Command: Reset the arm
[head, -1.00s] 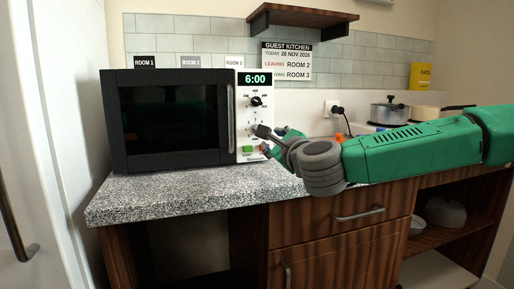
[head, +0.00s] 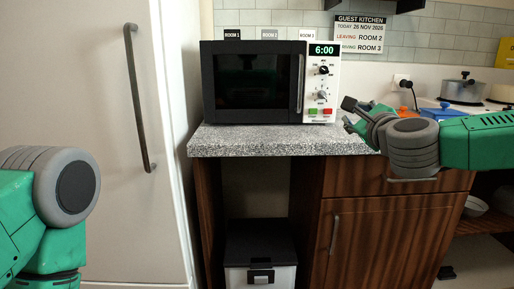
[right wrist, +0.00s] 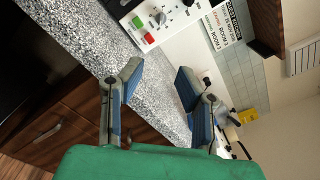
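My right arm reaches in from the right in the head view, bent at a grey joint. Its gripper (head: 350,114) hangs near the counter's back right, just right of the microwave's control panel and apart from it. In the right wrist view the two fingers of this gripper (right wrist: 158,84) are spread with nothing between them. My left arm (head: 45,220) shows only as green links and a grey joint at the lower left; its gripper is out of frame. The black microwave (head: 250,82) has its door shut, and its white panel (head: 321,88) reads 6:00.
The speckled counter (head: 260,140) is bare in front of the microwave. A tall white door (head: 95,120) with a dark handle stands at left. A bin (head: 260,255) sits under the counter. A pot (head: 462,90) and a blue item (head: 440,111) stand behind my right arm.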

